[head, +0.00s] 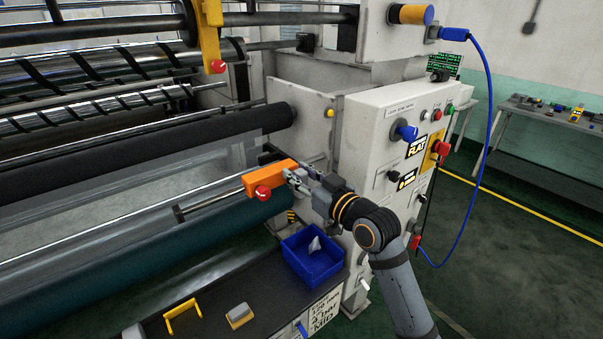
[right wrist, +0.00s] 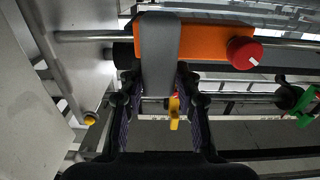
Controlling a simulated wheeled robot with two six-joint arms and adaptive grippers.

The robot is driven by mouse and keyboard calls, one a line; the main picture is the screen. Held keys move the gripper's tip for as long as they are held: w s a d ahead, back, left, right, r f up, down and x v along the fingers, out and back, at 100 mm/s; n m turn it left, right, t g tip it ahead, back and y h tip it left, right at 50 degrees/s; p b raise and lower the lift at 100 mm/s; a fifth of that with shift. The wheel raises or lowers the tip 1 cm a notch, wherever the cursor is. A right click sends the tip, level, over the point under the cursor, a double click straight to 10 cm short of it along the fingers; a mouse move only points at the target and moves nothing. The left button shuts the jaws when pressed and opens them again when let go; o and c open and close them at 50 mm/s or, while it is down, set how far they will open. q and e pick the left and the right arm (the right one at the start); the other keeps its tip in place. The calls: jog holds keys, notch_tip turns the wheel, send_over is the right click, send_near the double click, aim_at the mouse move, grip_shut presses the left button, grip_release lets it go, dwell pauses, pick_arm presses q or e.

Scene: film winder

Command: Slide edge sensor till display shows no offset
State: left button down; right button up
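The edge sensor is an orange block (head: 271,179) with a red knob (head: 263,193), on a metal rod beside the film roller. In the right wrist view the orange block (right wrist: 204,42) carries a grey bar (right wrist: 161,60) across its front. My right gripper (head: 297,178) is at the block's right end. My left gripper is out of view.
The white control cabinet (head: 372,118) with knobs and a FLAT label (head: 417,147) stands right of my gripper. Below is a dark shelf (head: 205,305) with a blue bin (head: 300,262). A blue cable (head: 490,95) hangs at the right. Rollers fill the left.

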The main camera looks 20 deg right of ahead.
jog(key=shift+o, duration=1.2)
jog(key=shift+s+a+r, duration=0.1)
jog(key=shift+s+a, duration=0.05)
jog(key=shift+a, duration=0.1)
jog(key=shift+d, duration=0.25)
jog(key=shift+w+d, duration=0.2)
notch_tip(320, 180, up, 9)
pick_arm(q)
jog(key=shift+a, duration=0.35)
pick_arm(e)
jog(key=shift+r, duration=0.35)
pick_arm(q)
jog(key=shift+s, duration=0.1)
